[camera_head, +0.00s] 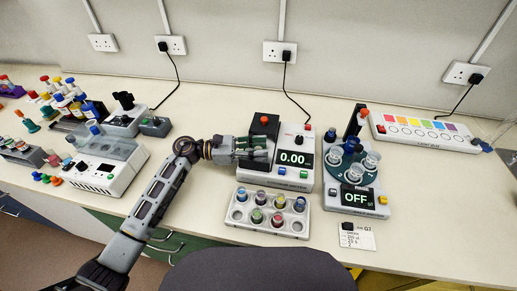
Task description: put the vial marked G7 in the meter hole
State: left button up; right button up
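A white meter (292,172) stands mid-bench with a display reading 0.00 and a black block with a red knob (264,119) at its left. My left gripper (266,151) is in front of that black block, pointing right, its fingers covering part of it. I cannot tell whether the fingers hold anything, and the meter hole is not visible. A grey vial tray (268,229) sits in front of the meter with several vials with coloured caps and some empty holes. The vial labels are too small to read. My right gripper is not in view.
Right of the meter stands a device reading OFF (356,197) with a round carousel. A card (357,237) lies in front of it. A white strip with coloured squares (425,131) is at the back right. Racks and a white instrument (103,165) crowd the left. The right front bench is clear.

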pick_arm(q)
jog(key=shift+r, duration=0.1)
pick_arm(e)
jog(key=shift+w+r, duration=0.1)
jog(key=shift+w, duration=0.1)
pick_arm(q)
jog(key=shift+r+p, duration=0.3)
jog(key=shift+p, duration=0.15)
jog(key=shift+a, duration=0.25)
jog(key=a+b, duration=0.1)
jog(key=a, duration=0.4)
jog(key=a+b, duration=0.1)
jog(key=a, duration=0.4)
jog(key=shift+s+a+f, duration=0.15)
jog(key=shift+s+a, duration=0.05)
jog(key=shift+a, duration=0.6)
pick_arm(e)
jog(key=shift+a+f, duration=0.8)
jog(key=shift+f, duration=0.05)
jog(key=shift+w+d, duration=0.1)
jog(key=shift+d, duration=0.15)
